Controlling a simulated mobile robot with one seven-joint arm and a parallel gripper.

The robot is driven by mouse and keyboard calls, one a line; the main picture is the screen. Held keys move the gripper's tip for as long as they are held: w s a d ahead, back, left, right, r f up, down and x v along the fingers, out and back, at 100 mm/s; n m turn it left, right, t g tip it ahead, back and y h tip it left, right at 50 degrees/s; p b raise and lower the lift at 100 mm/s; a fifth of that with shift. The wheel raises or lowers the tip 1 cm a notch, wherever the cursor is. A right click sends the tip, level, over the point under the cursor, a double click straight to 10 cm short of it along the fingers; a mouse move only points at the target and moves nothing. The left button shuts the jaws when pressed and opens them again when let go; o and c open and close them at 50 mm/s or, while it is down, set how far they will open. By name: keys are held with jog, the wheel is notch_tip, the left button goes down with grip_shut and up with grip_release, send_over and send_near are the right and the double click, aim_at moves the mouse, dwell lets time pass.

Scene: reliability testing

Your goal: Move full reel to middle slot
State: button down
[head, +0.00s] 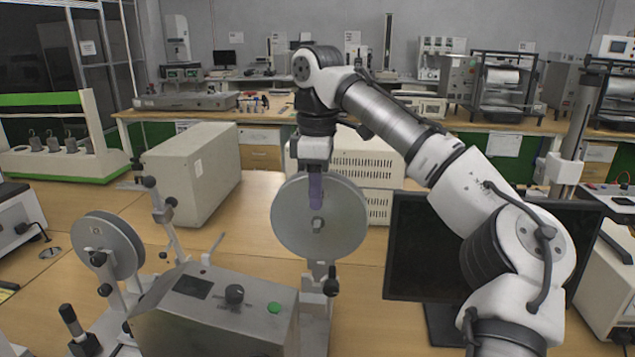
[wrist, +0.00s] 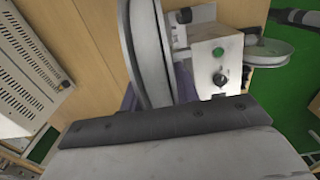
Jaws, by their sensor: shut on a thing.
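A large grey reel (head: 345,228) stands upright in the head view, on the right side of the machine with the control box (head: 215,315). My gripper (head: 316,200) comes down on it from above, its purple fingers shut on the reel near the hub. In the wrist view the same reel (wrist: 145,45) is edge-on, with purple finger parts on both sides. A post (head: 331,283) shows just below the reel; I cannot tell whether the reel rests on it. A second, smaller reel (head: 107,245) is on the machine's left side. The middle slot cannot be clearly made out.
A beige box (head: 190,172) stands behind the machine at left. A vented box (head: 365,170) is behind the held reel. A black monitor (head: 415,250) stands close to the right. Upright rods with black knobs (head: 150,182) rise between the two reels.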

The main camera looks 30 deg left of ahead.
aim_at(317, 227)
jog(key=shift+f+b, duration=1)
jog(key=shift+f, duration=3.1)
